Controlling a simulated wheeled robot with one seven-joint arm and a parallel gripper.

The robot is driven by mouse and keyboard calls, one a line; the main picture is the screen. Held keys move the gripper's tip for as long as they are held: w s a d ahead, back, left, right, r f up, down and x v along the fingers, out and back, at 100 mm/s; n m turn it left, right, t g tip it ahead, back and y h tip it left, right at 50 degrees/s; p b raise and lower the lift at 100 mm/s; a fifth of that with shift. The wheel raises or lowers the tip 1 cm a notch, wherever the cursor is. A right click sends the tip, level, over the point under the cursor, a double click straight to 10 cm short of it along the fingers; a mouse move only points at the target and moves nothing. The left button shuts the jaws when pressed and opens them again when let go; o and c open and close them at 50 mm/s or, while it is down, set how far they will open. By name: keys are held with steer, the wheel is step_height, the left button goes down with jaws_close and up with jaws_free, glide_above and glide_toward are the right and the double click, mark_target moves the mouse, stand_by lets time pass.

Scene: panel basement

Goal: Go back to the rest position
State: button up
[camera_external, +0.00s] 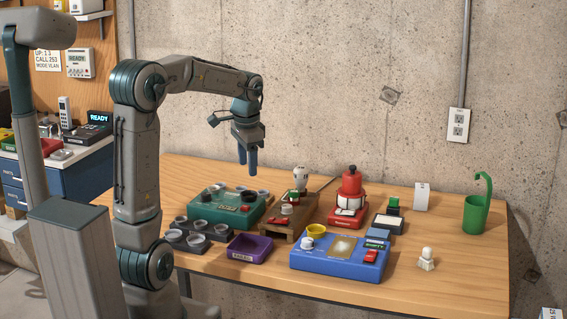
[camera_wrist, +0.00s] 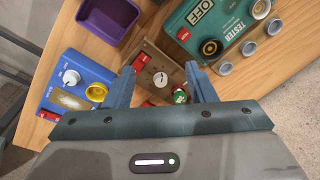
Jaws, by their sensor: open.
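My gripper (camera_external: 247,160) hangs above the back left part of the wooden table, fingers pointing down. In the wrist view my gripper (camera_wrist: 160,90) has its two blue fingers spread apart, with nothing held between them. Below it is a brown wooden stand (camera_wrist: 150,62) with a white knob (camera_wrist: 160,79) and a small green-topped piece (camera_wrist: 180,95). The stand also shows in the external view (camera_external: 281,228). My arm is bent at the elbow, with the forearm reaching right over the table.
On the table are a green tester (camera_external: 228,203), a purple tray (camera_external: 249,249), a blue device (camera_external: 338,258), a red lantern-like object (camera_external: 350,187), a white figure (camera_external: 426,259) and a green cup with a hook (camera_external: 476,213). A concrete wall stands behind. The table's right front is mostly clear.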

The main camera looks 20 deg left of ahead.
steer(key=s+a+f+n+t, duration=0.1)
steer(key=s+a+n, duration=0.3)
steer(key=s, duration=0.4)
steer(key=s+a+f+n, duration=0.4)
steer(key=s, duration=0.4)
steer(key=shift+s+f+n+t+h, duration=0.15)
steer(key=shift+f+n+t+h, duration=0.15)
steer(key=shift+t, duration=0.1)
stand_by(1.5)
